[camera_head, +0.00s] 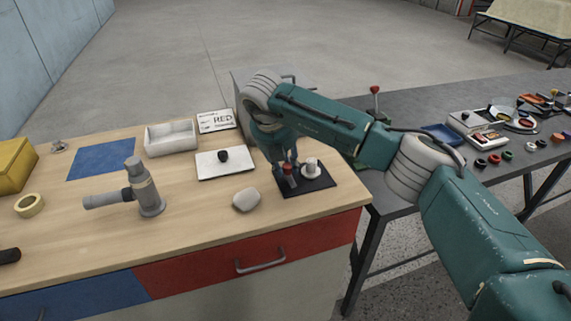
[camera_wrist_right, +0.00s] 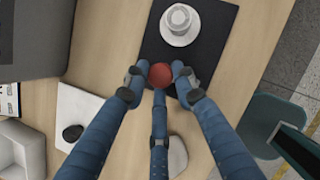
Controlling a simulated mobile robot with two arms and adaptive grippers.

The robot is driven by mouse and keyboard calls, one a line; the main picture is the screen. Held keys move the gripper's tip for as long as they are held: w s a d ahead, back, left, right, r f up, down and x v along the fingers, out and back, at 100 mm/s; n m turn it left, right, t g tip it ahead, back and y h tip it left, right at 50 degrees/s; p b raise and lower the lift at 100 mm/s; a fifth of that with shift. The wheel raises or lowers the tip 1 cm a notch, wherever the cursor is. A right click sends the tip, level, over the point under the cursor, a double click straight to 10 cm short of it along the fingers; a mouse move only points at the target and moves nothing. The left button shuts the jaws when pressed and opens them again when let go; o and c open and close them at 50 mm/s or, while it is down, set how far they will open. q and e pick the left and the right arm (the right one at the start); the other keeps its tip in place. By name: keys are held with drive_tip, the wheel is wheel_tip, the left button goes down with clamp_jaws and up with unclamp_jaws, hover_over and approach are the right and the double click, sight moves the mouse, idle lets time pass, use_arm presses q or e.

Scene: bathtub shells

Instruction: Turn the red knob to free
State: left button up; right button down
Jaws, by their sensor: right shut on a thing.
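The red knob (camera_wrist_right: 160,75) is round and sits at the edge of a black plate (camera_wrist_right: 210,38); it also shows small in the head view (camera_head: 288,168). My right gripper (camera_wrist_right: 160,80) comes down over it with its blue-grey fingers around it, shut on it. In the head view my right gripper (camera_head: 285,172) partly hides the knob and the plate. A white round fitting (camera_wrist_right: 179,22) stands on the same plate, beside the knob. No "free" marking is readable. My left gripper is not in view.
A grey table (camera_head: 420,150) with several small parts stands right.

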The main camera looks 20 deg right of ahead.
drive_tip(key=c, duration=1.5)
unclamp_jaws()
drive_tip(key=shift+w+d+r, duration=0.25)
drive_tip(key=shift+r, duration=0.1)
drive_tip(key=shift+o, duration=0.2)
drive_tip(key=shift+s+f, duration=0.1)
drive_tip(key=shift+s, duration=0.05)
drive_tip(key=shift+a+r, duration=0.2)
drive_tip(key=shift+r, duration=0.15)
drive_tip(key=v, duration=1.1)
drive_tip(key=shift+s, duration=0.15)
